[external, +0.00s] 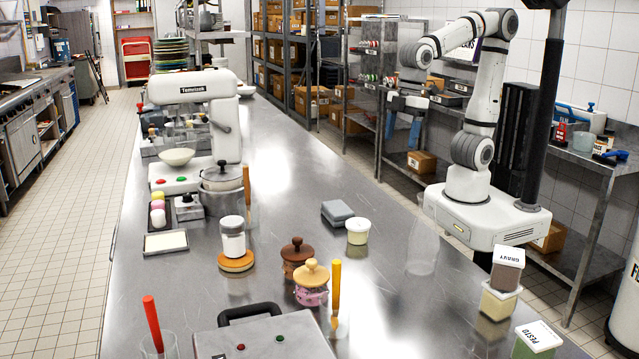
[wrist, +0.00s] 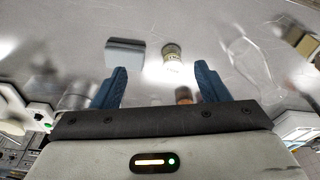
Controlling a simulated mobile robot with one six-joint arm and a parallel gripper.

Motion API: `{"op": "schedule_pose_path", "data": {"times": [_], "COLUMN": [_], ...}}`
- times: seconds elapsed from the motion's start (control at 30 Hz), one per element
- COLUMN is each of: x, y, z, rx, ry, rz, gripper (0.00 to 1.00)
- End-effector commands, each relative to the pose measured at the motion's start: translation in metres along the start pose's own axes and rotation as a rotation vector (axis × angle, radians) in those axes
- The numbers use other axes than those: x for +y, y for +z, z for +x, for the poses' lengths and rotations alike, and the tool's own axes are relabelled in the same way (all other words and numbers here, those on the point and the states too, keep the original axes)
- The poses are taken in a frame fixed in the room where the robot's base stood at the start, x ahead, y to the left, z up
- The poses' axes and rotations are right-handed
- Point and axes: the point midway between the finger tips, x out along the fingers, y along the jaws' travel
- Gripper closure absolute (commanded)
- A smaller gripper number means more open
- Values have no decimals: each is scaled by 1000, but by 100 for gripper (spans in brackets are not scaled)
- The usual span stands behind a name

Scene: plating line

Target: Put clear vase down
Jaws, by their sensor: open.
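The clear vase (external: 422,248) stands upright on the steel table in front of my base, its see-through outline faint against the metal. In the wrist view the clear vase (wrist: 246,62) shows at the upper right, to the right of my fingers. My gripper (external: 400,132) is raised high above the table's right side, well away from the vase. In the wrist view my gripper (wrist: 161,82) has its two blue fingers wide apart, with nothing held between them.
A cream-lidded tub (external: 357,232) and a grey block (external: 337,213) stand left of the vase. The gravy container (external: 508,270) sits on another tub to the right. Lidded jars (external: 311,285) and a mixer (external: 195,130) stand farther left. Bare table lies around the vase.

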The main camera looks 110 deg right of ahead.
Motion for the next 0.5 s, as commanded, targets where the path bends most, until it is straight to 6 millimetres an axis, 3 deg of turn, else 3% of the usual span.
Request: {"op": "schedule_pose_path", "data": {"times": [0.03,0.1,0.2,0.3,0.5], "x": [16,31,44,50,52], "y": [23,49,77,93,99], "z": [3,9,17,23,26], "rx": [21,44,70,83,89], "ry": [11,25,41,50,54], "rz": [63,131,202,242,259], "gripper": [32,32,32,32,32]}}
